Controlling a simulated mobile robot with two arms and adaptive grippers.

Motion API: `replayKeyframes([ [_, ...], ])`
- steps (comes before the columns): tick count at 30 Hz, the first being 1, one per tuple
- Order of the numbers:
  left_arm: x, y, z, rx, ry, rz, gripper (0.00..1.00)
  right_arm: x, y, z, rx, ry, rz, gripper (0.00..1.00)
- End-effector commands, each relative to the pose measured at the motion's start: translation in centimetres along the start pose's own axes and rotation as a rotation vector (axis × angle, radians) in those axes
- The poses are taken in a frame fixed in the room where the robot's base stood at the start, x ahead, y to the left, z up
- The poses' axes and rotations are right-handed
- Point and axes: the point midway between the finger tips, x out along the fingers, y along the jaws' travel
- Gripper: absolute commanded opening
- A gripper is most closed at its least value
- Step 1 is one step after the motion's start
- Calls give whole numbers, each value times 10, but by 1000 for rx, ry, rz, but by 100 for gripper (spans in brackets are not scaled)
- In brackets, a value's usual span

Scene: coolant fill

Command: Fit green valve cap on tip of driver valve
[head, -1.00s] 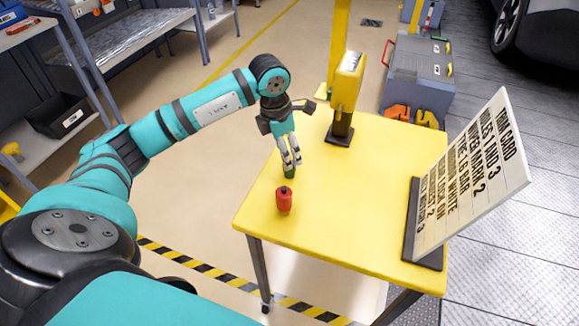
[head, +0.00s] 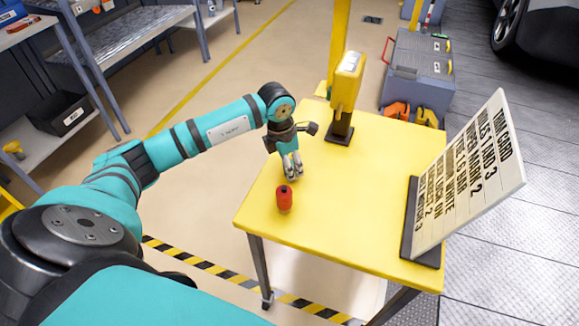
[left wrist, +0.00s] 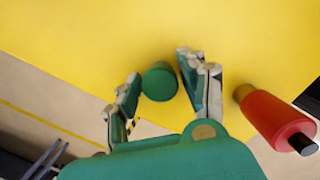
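The green valve cap (left wrist: 160,83) stands on the yellow table, and the left wrist view shows it between the fingertips of my left gripper (left wrist: 159,75). The fingers are apart, one on each side of the cap, with hardly any gap; a firm hold does not show. In the head view my left gripper (head: 293,170) points down at the table and hides the cap. A red cylinder with a dark end (head: 284,199) stands just in front of it; it also shows in the left wrist view (left wrist: 272,118). I cannot make out the driver valve. My right gripper is out of view.
The yellow table (head: 345,230) has free room at its middle and right. A yellow post device on a dark base (head: 346,95) stands at the back. A tilted white text card (head: 470,175) stands at the right. A grey cart (head: 418,75) is behind.

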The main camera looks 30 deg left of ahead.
Motion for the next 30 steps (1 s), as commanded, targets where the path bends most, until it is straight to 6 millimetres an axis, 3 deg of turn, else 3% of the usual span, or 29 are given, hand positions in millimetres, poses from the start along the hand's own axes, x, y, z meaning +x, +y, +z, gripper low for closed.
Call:
replayKeyframes([
  [1,0,0,0,0,0,0,34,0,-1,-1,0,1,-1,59],
  [5,0,0,0,0,0,0,19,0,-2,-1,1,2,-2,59],
  [17,-6,1,2,0,-3,1,18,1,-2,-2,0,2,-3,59],
  [30,-83,1,13,0,-4,3,18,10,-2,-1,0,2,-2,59],
])
